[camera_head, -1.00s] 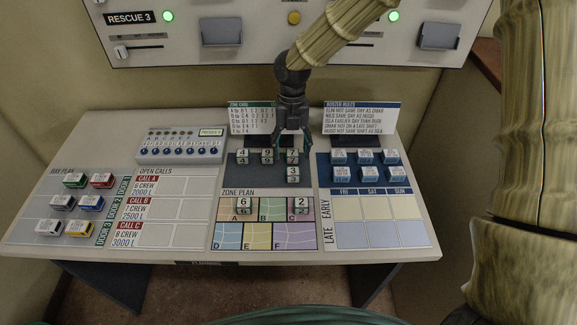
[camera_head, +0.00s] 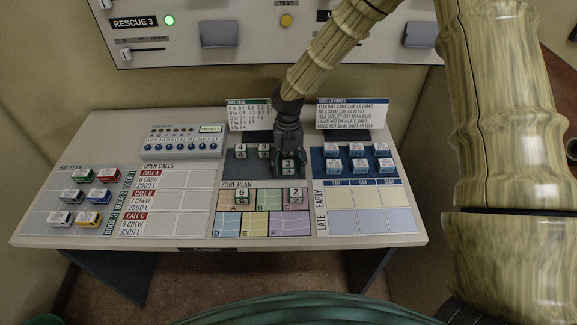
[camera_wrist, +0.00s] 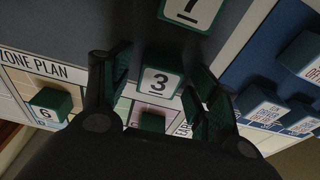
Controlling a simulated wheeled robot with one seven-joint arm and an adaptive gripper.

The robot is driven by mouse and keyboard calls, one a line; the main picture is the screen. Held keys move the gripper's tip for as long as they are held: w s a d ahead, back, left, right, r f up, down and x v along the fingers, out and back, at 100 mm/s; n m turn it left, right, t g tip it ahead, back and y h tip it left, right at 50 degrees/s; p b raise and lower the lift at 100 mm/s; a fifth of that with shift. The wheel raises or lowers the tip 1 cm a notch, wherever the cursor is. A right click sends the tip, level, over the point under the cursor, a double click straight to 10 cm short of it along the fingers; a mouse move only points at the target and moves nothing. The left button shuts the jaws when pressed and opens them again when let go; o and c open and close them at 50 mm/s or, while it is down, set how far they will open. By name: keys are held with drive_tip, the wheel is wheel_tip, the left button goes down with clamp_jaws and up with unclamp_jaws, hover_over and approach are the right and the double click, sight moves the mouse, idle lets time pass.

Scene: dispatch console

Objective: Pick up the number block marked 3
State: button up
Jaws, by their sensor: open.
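The number block marked 3 (camera_wrist: 160,83) sits on the dark pad, between my open fingers in the wrist view. In the head view the block (camera_head: 288,168) shows at the tips of my gripper (camera_head: 288,160). In the wrist view my gripper (camera_wrist: 160,95) has one finger on each side of the block, with a visible gap to the left finger and a smaller one to the right. I cannot tell how far the fingertips reach down beside it.
A block marked 7 (camera_wrist: 190,10) lies close behind the 3. Blocks marked 4 (camera_head: 241,151) and 9 (camera_head: 264,151) stand to the left on the pad. Blocks 6 (camera_head: 241,195) and 2 (camera_head: 296,195) stand on the zone plan (camera_head: 262,224). Blue-sided name blocks (camera_head: 333,165) stand to the right.

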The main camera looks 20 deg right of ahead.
drive_tip(key=shift+w+f, duration=0.15)
drive_tip(key=shift+w, duration=0.05)
drive_tip(key=shift+s+r, duration=0.25)
drive_tip(key=c, duration=1)
drive_tip(key=shift+w+f, duration=0.1)
drive_tip(key=shift+w, duration=0.05)
